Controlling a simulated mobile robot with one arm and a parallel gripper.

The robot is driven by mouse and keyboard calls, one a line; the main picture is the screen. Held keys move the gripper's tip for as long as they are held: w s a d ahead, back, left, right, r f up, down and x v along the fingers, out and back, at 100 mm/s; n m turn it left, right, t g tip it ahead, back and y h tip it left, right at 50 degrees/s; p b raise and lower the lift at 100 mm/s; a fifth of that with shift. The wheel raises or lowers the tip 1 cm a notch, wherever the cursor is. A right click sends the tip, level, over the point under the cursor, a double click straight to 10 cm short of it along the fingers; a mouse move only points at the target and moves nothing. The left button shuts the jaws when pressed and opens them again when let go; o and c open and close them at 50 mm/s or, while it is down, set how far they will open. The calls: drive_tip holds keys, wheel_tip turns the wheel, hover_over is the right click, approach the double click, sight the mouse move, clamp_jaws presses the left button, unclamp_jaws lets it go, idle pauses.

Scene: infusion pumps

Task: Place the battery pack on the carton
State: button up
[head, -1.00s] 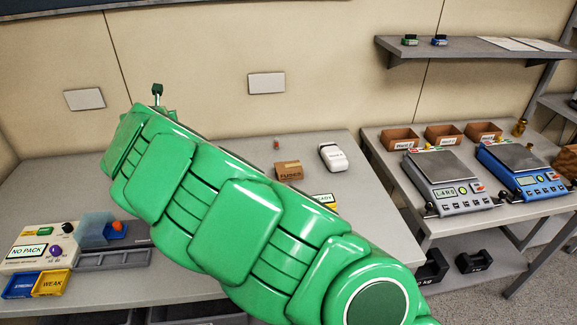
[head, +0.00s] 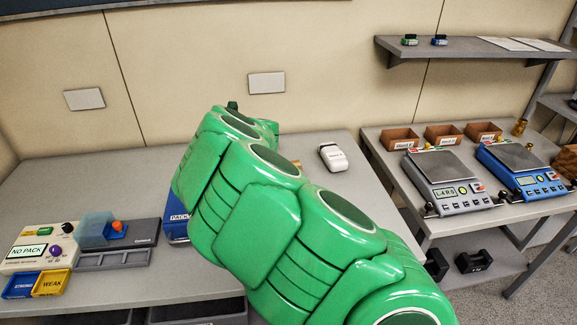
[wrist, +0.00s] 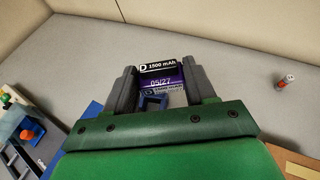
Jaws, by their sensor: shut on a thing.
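In the wrist view my gripper (wrist: 162,74) is shut on the battery pack (wrist: 162,82), a black and purple block marked "1500 mAh" and "05/27". The pack sits between the two dark fingers, over or near the grey bench; its height is unclear. The gripper and pack are hidden behind my green arm in the head view. The small brown carton is almost wholly hidden by my arm in the head view, with only a sliver (head: 297,163) showing. A brown cardboard surface (wrist: 299,166) at the lower right of the wrist view appears to be this carton.
A charger-like device reading "NO PACK" (head: 35,248), blue and yellow trays and a slotted grey tray (head: 110,259) stand at left. A blue "PACK" box (head: 178,228) is beside my arm. A white device (head: 333,158) lies behind. A small cylinder (wrist: 286,82) stands on the bench.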

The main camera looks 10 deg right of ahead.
drive_tip(key=s+d+r+n+g+y, duration=0.1)
drive_tip(key=s+d, duration=0.6)
drive_tip(key=d, duration=0.4)
drive_tip(key=s+d+r+n+g+y, duration=0.1)
drive_tip(key=s+d+n, duration=0.1)
drive_tip(key=s+d, duration=0.75)
drive_tip(key=shift+w+d+f, duration=0.35)
drive_tip(key=shift+w+f, duration=1.3)
drive_tip(key=shift+w, duration=0.95)
drive_tip(key=shift+w+d+f, duration=0.35)
drive_tip(key=shift+w+f, duration=1.35)
drive_tip(key=shift+w, duration=0.9)
drive_tip(key=shift+w+d+f, duration=0.35)
drive_tip(key=shift+w+f, duration=1.3)
drive_tip(key=shift+w, duration=0.95)
drive_tip(key=shift+w, duration=0.1)
drive_tip(key=shift+w+f, duration=0.15)
drive_tip(key=shift+f, duration=0.1)
drive_tip(key=shift+f+y, duration=0.3)
drive_tip(key=shift+f, duration=1.15)
drive_tip(key=shift+f, duration=0.1)
